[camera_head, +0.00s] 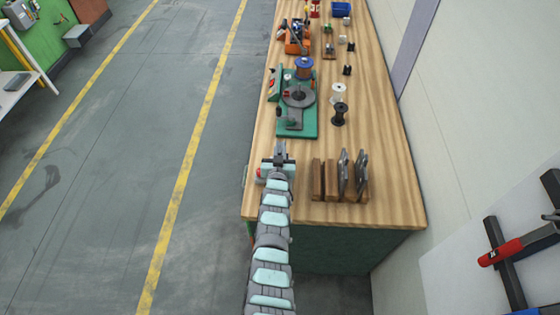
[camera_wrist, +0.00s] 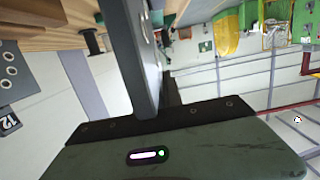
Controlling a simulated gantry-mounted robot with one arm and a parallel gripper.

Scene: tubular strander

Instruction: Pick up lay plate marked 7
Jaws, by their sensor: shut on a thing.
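My gripper (camera_head: 280,152) is above the near left part of the wooden bench, left of the plate rack. It is shut on a thin grey plate (camera_wrist: 140,55), seen nearly edge-on in the wrist view; no number shows on it, so I cannot tell whether it is plate 7. The wooden rack (camera_head: 317,180) holds two grey lay plates on edge, one left (camera_head: 343,172) and one right (camera_head: 361,174). The left gap of the rack is empty.
On the bench (camera_head: 385,150), a green-based machine (camera_head: 298,110) stands just beyond my gripper. A black spool (camera_head: 339,115) and a white spool (camera_head: 338,93) stand to its right. An orange device (camera_head: 297,38) and a blue bin (camera_head: 341,9) are farther back. The bench's right strip is clear.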

